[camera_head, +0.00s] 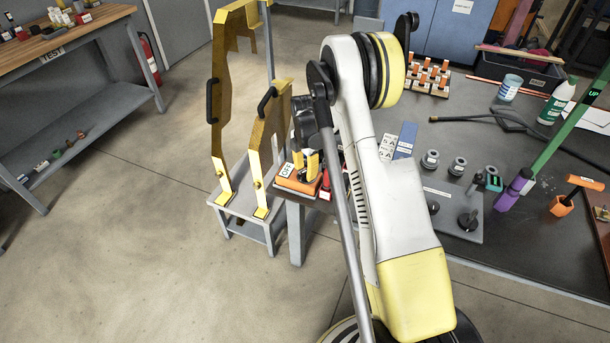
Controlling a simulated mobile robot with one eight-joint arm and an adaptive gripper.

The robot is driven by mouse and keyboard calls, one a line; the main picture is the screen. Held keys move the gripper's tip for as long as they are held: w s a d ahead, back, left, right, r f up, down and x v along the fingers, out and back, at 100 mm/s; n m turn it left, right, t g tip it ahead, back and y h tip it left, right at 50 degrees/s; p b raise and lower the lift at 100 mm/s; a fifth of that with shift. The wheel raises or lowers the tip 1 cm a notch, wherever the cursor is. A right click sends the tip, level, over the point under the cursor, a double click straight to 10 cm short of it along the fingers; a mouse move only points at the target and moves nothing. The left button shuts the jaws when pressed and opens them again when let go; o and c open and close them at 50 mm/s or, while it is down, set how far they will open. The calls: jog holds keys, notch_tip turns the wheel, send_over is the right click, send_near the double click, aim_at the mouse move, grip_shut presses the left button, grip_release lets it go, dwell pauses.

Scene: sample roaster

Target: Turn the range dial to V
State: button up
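An orange box-like device (297,186) with a white label (286,170) sits at the left front corner of the dark bench, next to the yellow guard frame. The label's lettering is too small to read surely. No dial can be made out on it; my gripper hides much of its top. My gripper (306,166) points down over the device, with two yellow parts that look like its fingers close together at the device's top. Whether they touch or hold anything cannot be told. My white and yellow arm covers the area to the right.
The tall yellow guard frame (221,90) with black handles stands close left of my gripper. A red item (325,184) lies just right of the device. Metal knob-like parts (457,166), a green bottle (557,101) and a cable occupy the bench (530,240). Floor at left is clear.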

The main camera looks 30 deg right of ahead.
jog(key=shift+f, duration=0.3)
grip_shut()
jog(key=shift+m, duration=0.3)
jog(key=m, duration=0.5)
jog(key=shift+w+b, duration=0.2)
jog(key=shift+b, duration=0.15)
jog(key=m, duration=0.6)
jog(key=shift+w+d, duration=0.15)
